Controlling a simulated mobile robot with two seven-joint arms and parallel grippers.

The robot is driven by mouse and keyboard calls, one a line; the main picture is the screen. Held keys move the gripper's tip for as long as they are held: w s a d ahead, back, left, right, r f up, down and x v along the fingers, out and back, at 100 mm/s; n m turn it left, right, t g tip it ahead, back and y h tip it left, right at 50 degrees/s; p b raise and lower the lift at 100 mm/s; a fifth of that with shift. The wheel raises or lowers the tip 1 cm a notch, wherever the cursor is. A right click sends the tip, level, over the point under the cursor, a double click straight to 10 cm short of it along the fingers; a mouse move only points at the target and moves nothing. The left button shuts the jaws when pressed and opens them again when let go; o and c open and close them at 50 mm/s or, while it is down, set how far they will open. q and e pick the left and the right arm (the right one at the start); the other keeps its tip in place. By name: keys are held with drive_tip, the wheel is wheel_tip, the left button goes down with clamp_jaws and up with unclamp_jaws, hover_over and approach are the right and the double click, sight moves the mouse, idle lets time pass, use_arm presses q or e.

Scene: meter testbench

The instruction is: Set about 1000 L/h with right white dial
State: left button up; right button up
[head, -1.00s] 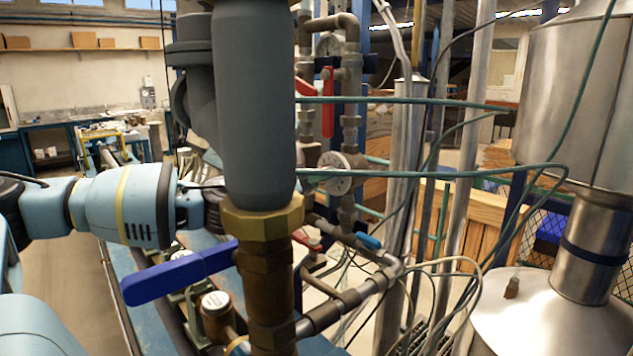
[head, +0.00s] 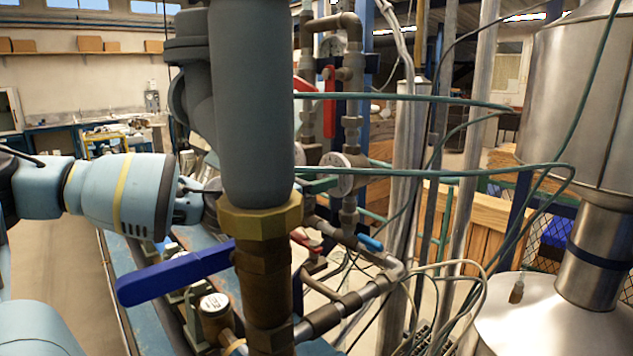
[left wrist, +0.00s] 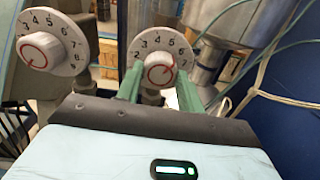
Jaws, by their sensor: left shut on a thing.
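In the left wrist view, the right white dial (left wrist: 160,66) has black numbers around a white knob with red marks. The green fingers of my left gripper (left wrist: 158,82) are shut on its knob from both sides. The exact pointer reading is not clear. The left white dial (left wrist: 50,42) stands beside it, untouched. In the head view, a white dial (head: 347,176) shows right of the thick grey pipe, with a green finger (head: 318,186) at it. The pipe hides most of my left gripper. My right gripper is not seen.
The thick grey pipe (head: 252,110) with a brass nut (head: 260,215) stands close in front. A blue lever (head: 175,274) sticks out left below my arm. Green cables (head: 430,171) cross right of the dial. A steel vessel (head: 575,100) stands at the right.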

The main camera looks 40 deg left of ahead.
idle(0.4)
use_arm(q)
drive_tip(key=o, duration=1)
drive_tip(key=shift+s+r, duration=0.1)
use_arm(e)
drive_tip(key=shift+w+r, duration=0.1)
use_arm(q)
drive_tip(key=shift+s+a+r+p, duration=0.15)
drive_tip(key=shift+s+p, duration=0.25)
drive_tip(key=shift+s, duration=0.3)
drive_tip(key=shift+s+d+r+p, duration=0.15)
drive_tip(key=shift+s+p, duration=0.25)
drive_tip(key=shift+s, duration=0.3)
drive_tip(key=p, duration=0.2)
approach(322, 175)
drive_tip(key=shift+w+d+f, duration=0.1)
drive_tip(key=shift+w+f, duration=0.1)
drive_tip(key=shift+w, duration=0.15)
drive_tip(key=shift+s, duration=0.1)
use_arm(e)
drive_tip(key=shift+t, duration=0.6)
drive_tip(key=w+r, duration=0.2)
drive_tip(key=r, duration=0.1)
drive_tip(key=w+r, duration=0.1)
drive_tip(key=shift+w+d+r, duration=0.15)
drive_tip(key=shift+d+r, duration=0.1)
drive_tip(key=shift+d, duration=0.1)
use_arm(q)
drive_tip(key=shift+f, duration=0.1)
